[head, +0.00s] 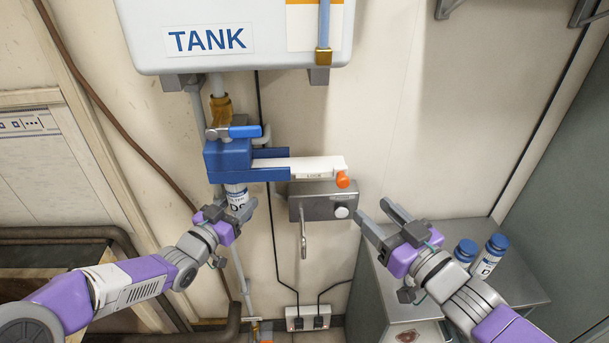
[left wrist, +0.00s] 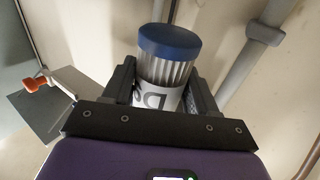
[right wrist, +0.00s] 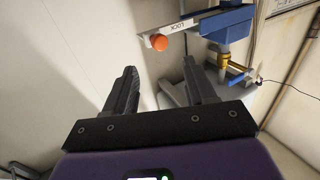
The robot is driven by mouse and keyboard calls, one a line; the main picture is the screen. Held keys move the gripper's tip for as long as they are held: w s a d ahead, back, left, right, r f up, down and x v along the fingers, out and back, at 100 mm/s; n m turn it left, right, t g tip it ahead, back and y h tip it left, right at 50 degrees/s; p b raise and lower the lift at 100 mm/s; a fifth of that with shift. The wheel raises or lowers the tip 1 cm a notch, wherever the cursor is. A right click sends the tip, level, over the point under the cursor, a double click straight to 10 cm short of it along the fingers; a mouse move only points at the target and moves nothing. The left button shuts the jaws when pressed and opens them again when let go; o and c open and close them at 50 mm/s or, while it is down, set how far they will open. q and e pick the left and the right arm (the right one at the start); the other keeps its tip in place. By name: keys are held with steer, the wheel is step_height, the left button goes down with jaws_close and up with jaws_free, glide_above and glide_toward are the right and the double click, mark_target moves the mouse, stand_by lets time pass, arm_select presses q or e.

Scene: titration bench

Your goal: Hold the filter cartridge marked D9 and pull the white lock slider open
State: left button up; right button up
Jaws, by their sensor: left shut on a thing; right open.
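The filter cartridge (head: 237,194) hangs upright under the blue housing (head: 228,158); part of its label is covered. My left gripper (head: 229,212) is shut around it. In the left wrist view the cartridge (left wrist: 168,45) shows a blue end, ribbed sides and a label starting with "D"; the rest is hidden. The white lock slider (head: 305,166) lies in its blue channel, sticking out to the right, with an orange knob (head: 343,180) at its end. My right gripper (head: 375,211) is open and empty, below and right of the knob. The right wrist view shows the slider (right wrist: 186,25) and knob (right wrist: 158,42) beyond the fingertips.
The tank (head: 240,40) hangs above the housing. A grey wall box (head: 318,207) with a hanging handle sits just below the slider. Blue-capped cartridges (head: 490,256) stand on the grey cabinet (head: 440,235) behind my right arm. The wall right of the knob is clear.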

mark_target(345, 185)
steer(key=x, duration=1)
steer(key=shift+w+a, duration=0.1)
steer(key=shift+w, duration=0.2)
steer(key=shift+f, duration=0.1)
steer(key=c, duration=0.7)
